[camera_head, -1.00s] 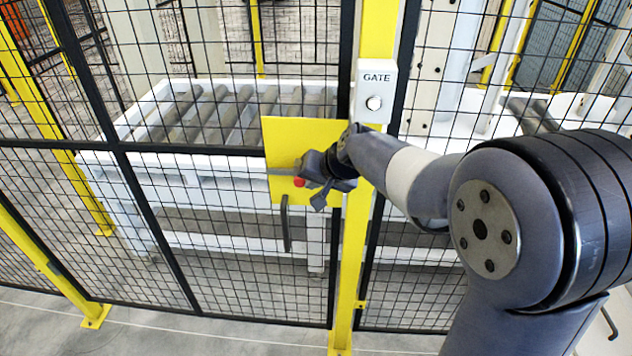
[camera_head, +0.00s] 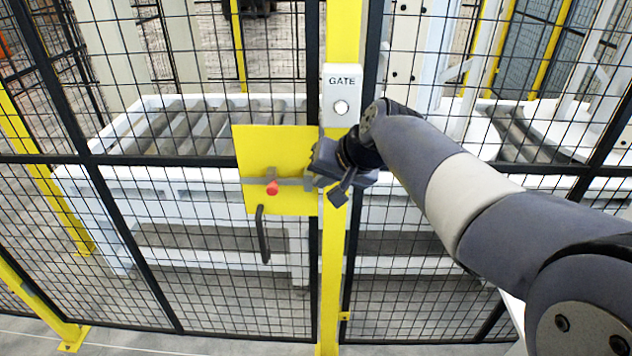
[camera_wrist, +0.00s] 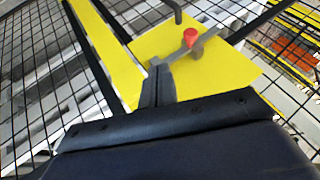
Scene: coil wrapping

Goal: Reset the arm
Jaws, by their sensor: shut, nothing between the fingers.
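My gripper (camera_head: 338,182) is in front of the yellow gate post, just right of the yellow latch plate (camera_head: 272,200) in the head view. Its fingers are shut with nothing between them. It also shows in the wrist view (camera_wrist: 157,82), where its fingertips overlap the near edge of the yellow plate and the latch bar. The plate carries a red knob (camera_head: 272,188) on a grey bar. I cannot tell whether the fingers touch the bar. My arm reaches in from the right, above the ground.
A GATE box (camera_head: 341,97) with a round button is on the yellow post (camera_head: 330,290), just above my gripper. A dark handle (camera_head: 262,235) hangs below the plate. Black mesh fence (camera_head: 410,290) spans the view. A white roller conveyor (camera_head: 110,185) stands behind it.

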